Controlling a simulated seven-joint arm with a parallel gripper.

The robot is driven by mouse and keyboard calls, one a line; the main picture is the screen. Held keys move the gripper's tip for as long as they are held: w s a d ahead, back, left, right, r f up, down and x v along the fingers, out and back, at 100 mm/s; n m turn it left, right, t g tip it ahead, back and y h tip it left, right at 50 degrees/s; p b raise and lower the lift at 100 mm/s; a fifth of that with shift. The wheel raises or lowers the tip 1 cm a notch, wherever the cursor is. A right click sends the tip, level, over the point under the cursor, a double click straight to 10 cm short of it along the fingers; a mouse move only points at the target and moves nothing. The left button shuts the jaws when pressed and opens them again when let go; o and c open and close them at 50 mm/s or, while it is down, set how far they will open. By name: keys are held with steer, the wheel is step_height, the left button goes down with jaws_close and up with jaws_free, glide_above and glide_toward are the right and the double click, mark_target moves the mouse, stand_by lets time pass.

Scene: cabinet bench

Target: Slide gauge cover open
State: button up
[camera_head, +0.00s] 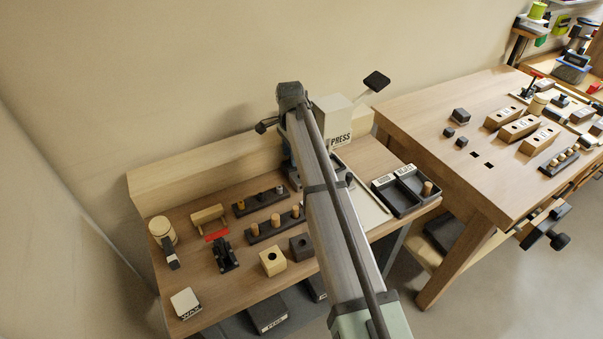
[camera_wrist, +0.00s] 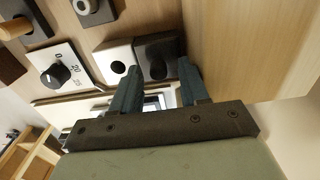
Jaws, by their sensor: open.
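In the wrist view my gripper (camera_wrist: 158,70) is open, its two dark green fingers on either side of a dark block (camera_wrist: 157,50) with a rounded knob. This block appears to be the gauge cover. It sits right beside a white block with a round black spot (camera_wrist: 118,67); I cannot tell whether that spot is part of the gauge. Whether the fingers touch the dark block is unclear. Part of it is hidden behind the fingers and gripper body. In the head view my arm hides the gripper and the cover.
A white dial plate with a black knob (camera_wrist: 55,73) lies left of the white block. A wooden ledge (camera_wrist: 240,45) stands close on the right. In the head view a PRESS box (camera_head: 331,112), a divided dark tray (camera_head: 391,197) and several pegs and blocks stand on the bench.

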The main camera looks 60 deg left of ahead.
steer(key=shift+r, duration=3.3)
